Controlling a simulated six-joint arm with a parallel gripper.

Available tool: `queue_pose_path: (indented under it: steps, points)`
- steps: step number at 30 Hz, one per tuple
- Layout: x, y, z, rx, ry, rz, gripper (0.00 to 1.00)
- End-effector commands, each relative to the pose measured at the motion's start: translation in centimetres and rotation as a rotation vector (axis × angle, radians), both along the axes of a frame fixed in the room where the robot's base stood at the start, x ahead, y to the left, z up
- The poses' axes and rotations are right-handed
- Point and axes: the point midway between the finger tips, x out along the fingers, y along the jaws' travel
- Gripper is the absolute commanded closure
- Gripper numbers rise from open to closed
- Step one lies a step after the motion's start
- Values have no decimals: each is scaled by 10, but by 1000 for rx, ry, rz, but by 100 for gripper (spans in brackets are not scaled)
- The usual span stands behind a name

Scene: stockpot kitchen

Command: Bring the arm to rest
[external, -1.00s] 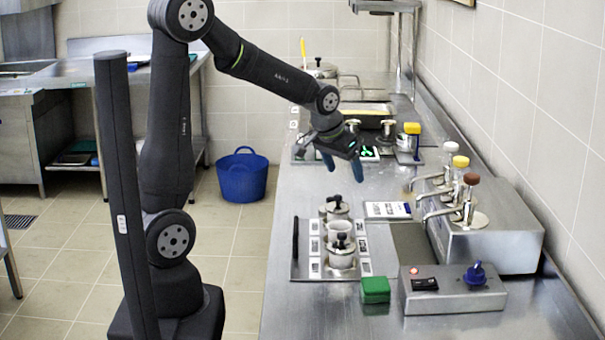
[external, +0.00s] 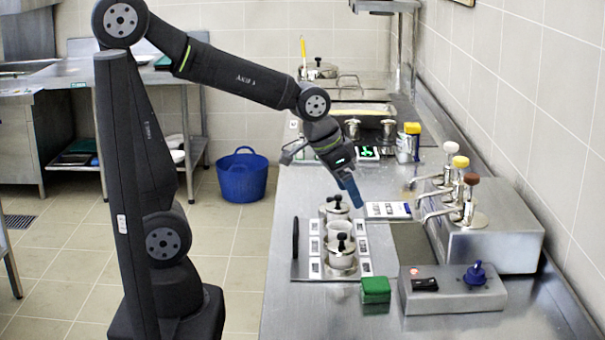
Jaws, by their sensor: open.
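My gripper (external: 351,192) has blue fingers and points down over the steel counter (external: 290,295). It is open, and I see nothing between its fingers. In this view it overlaps the area just behind the tray (external: 302,272) of lidded metal pots (external: 341,254). I cannot tell its exact height above the counter. My arm is bent, with its elbow high at the upper left.
Three pump dispensers (external: 468,200) stand on a steel box at right. A control box (external: 452,290) with a blue knob and a green block (external: 376,289) are in front. A white card (external: 387,210) lies near the gripper. A blue bucket (external: 242,177) stands on the floor.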

Motion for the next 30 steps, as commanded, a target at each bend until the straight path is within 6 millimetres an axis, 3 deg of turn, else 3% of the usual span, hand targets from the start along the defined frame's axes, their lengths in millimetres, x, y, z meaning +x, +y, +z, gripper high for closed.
queue_pose_path:
  steps: [5,18,30]
  points:
    - [-31,9,3,-3,1,-87,24]
    - [17,11,-25,1,4,-78,24]
    - [24,11,-30,-1,1,-81,24]
